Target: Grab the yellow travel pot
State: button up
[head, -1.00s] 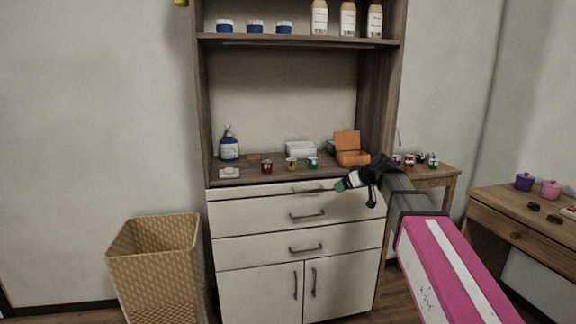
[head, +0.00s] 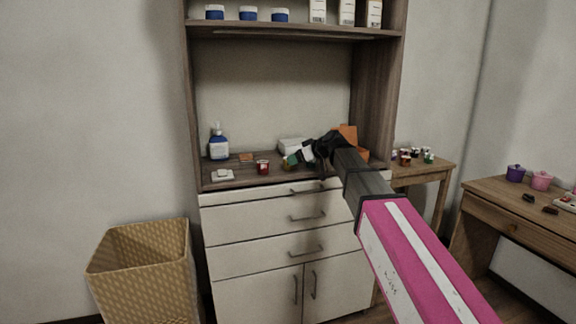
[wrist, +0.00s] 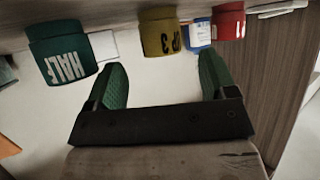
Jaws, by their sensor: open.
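The yellow travel pot (wrist: 161,36) shows in the wrist view at top middle, with dark marks on its side. It lies ahead of the gap between my two green fingers, apart from them. In the head view only a sliver of the yellow pot (head: 287,165) shows beside my gripper, which covers the rest. My gripper (wrist: 164,72) is open and empty. In the head view my gripper (head: 294,157) is over the front part of the cabinet counter.
A teal pot (wrist: 62,52) marked HALF and a red pot (wrist: 229,20) flank the yellow one. The red pot (head: 263,167) also shows in the head view. A blue pump bottle (head: 218,146), a white box (head: 291,146) and an orange box (head: 348,134) stand on the counter (head: 243,180).

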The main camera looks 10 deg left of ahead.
jog(key=shift+x, duration=2.95)
jog(key=shift+s, duration=0.1)
jog(key=c, duration=1)
